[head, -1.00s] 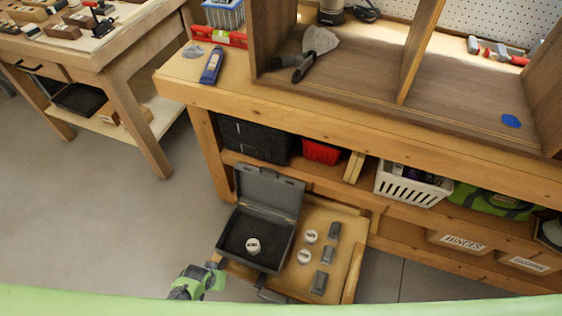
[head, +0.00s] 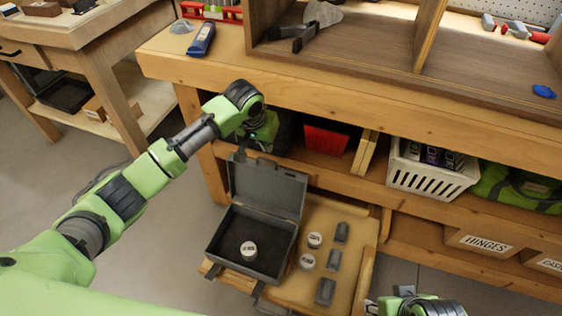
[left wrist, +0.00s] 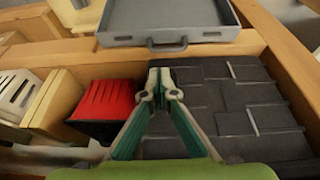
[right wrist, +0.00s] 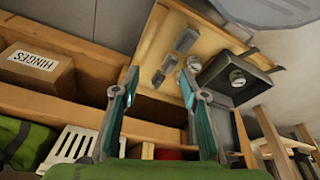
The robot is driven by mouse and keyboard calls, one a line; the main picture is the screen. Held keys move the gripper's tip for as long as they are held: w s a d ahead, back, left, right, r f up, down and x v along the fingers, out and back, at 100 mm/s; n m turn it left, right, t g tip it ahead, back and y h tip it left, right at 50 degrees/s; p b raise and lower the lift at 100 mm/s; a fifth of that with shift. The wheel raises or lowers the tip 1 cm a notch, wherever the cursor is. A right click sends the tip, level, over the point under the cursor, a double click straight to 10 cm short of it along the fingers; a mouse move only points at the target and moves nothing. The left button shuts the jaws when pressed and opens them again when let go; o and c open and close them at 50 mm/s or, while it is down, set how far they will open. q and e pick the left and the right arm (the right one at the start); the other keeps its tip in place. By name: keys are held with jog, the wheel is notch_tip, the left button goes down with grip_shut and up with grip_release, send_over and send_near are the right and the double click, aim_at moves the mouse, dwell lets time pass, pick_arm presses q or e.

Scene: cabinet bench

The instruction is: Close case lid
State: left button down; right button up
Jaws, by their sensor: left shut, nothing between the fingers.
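A grey case (head: 225,262) sits on the pulled-out wooden drawer, with a white-topped round piece inside. Its lid (head: 265,190) stands open, leaning toward the bench. My left gripper (head: 240,153) is by the lid's upper edge, partly hidden by its own arm. In the left wrist view the fingertips (left wrist: 160,85) are together and empty; the lid (left wrist: 170,15) with its handle (left wrist: 167,44) shows beyond them, apart in the picture. My right gripper (right wrist: 158,80) is open and empty in the right wrist view; the open case (right wrist: 210,72) shows beyond it.
Several grey and white-topped pieces stand on the drawer board (head: 340,220) right of the case. The shelf above holds a red bin (head: 326,139), a white basket (head: 425,178) and a green bag (head: 520,185). The bench edge (head: 330,108) overhangs the shelf.

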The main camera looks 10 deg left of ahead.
pick_arm(q)
jog(key=r, duration=0.1)
jog(key=b, duration=0.3)
send_over(272, 162)
notch_tip(272, 162, down, 5)
jog(key=shift+f, duration=0.1)
jog(key=b+x, duration=0.1)
jog(key=x, duration=0.2)
jog(key=shift+w+f, duration=0.15)
jog(key=shift+f, duration=0.05)
jog(key=shift+w+f, duration=0.1)
jog(key=shift+f, duration=0.05)
pick_arm(e)
jog(key=w+a+r+t+y, duration=0.1)
jog(key=w+a+r+t, duration=0.1)
jog(key=w, duration=0.6)
jog(key=shift+a+r+t, duration=0.2)
jog(key=shift+r+t, duration=0.3)
jog(key=shift+t, duration=0.8)
jog(key=shift+w, duration=0.1)
